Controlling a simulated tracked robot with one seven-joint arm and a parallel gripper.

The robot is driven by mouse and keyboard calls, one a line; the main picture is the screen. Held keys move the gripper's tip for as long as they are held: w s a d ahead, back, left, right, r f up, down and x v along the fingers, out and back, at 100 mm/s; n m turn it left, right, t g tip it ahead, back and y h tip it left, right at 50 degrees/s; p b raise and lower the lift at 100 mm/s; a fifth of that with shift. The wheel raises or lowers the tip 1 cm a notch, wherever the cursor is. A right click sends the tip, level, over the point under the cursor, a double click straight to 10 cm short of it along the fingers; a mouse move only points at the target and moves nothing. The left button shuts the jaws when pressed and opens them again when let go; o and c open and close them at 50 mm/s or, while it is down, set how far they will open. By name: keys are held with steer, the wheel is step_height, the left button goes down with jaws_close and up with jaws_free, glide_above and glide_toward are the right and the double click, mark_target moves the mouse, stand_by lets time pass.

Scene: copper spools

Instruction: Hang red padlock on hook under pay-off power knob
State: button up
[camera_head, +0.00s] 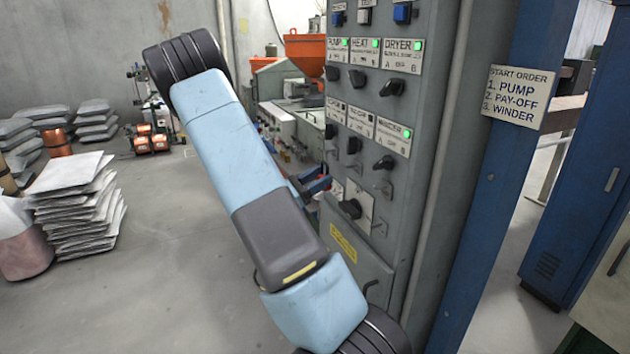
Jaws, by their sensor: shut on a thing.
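The grey control panel (425,110) stands right of centre with rows of black knobs, white labels and green lamps. Small hooks, such as one metal hook (384,187), hang under the lower knobs. The lower labels are too small to read, so I cannot tell which knob is pay-off power. My gripper (319,184) shows only partly past my forearm, close to the panel's left side at lower-knob height. It is shut on a small reddish thing, likely the red padlock (327,190), mostly hidden. I cannot tell whether it touches a hook.
A large rotary switch (350,208) and a panel door with a yellow label (343,243) lie below the knobs. A start order sign (516,97) hangs on the blue post (500,180) at right. Stacked sacks (75,215) stand at left. The floor between is clear.

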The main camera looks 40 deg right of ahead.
steer(key=shift+s+d+f, duration=0.15)
steer(key=shift+s+d, duration=0.15)
steer(key=shift+d, duration=0.95)
steer(key=shift+s+d+f, duration=0.1)
steer(key=shift+s+d, duration=0.25)
steer(key=shift+d, duration=0.9)
steer(key=shift+s+d+f, duration=0.15)
steer(key=shift+s+d, duration=0.15)
steer(key=shift+d, duration=0.95)
steer(key=shift+s+d+f, duration=0.1)
steer(key=shift+d+f, duration=0.4)
steer(key=shift+f, duration=0.05)
steer(key=shift+f, duration=0.1)
steer(key=o, duration=1.2)
steer(key=v, duration=1.3)
steer(key=shift+a+f, duration=0.2)
steer(key=shift+a, duration=0.15)
